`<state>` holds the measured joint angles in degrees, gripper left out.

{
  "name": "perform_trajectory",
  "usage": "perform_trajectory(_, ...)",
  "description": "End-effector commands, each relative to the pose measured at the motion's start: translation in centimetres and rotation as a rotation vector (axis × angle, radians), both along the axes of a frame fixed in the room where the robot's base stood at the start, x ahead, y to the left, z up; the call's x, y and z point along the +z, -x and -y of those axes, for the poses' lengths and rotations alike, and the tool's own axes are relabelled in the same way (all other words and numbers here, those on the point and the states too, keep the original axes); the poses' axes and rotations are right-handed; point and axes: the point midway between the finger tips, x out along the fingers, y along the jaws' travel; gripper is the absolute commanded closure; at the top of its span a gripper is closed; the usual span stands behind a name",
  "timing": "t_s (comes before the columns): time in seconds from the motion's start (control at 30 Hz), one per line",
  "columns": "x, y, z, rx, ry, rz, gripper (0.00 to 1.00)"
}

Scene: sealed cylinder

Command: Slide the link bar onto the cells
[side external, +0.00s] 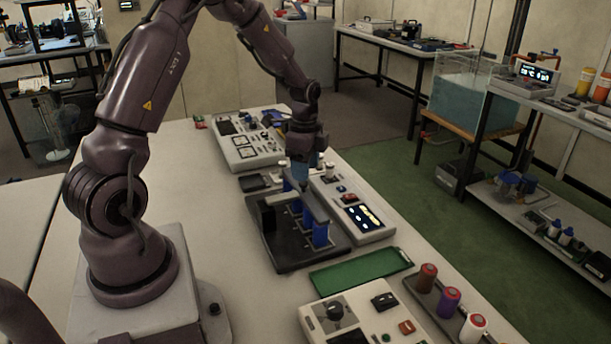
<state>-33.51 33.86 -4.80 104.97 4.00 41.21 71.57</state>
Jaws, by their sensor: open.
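Several blue cells stand upright on a black base (290,257), the nearest cell (320,234) being the clearest. A grey link bar (316,209) runs lengthwise along the row at the level of the cell tops. I cannot tell whether it is seated on them or just beside them. My gripper (301,182) points down from above, close over the far part of the bar. It is open, and its fingertips are small and partly merged with the bar and cells behind. A dark block (267,215) rises at the left side of the base.
A panel with a lit display (364,216) stands close to the right of the base. A green mat (361,270) lies in front, with a control box (362,317) and a rack of coloured cylinders (449,301) nearer. Another instrument panel (243,154) is behind.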

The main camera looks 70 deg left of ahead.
Motion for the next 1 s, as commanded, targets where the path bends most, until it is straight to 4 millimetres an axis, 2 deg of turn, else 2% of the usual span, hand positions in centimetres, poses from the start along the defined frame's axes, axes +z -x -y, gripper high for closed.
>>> perform_trajectory(0.03,1.3,-0.1,-0.1,0.000,-0.004,0.006,0.50)
perform_trajectory(0.2,5.2,-0.1,0.0,0.000,-0.004,0.007,0.50)
perform_trajectory(0.43,8.8,-0.1,0.0,-0.001,-0.003,0.006,0.50)
perform_trajectory(0.63,9.8,0.0,0.0,-0.001,-0.001,0.002,0.50)
perform_trajectory(1.0,9.8,0.0,0.0,0.000,-0.001,0.002,0.50)
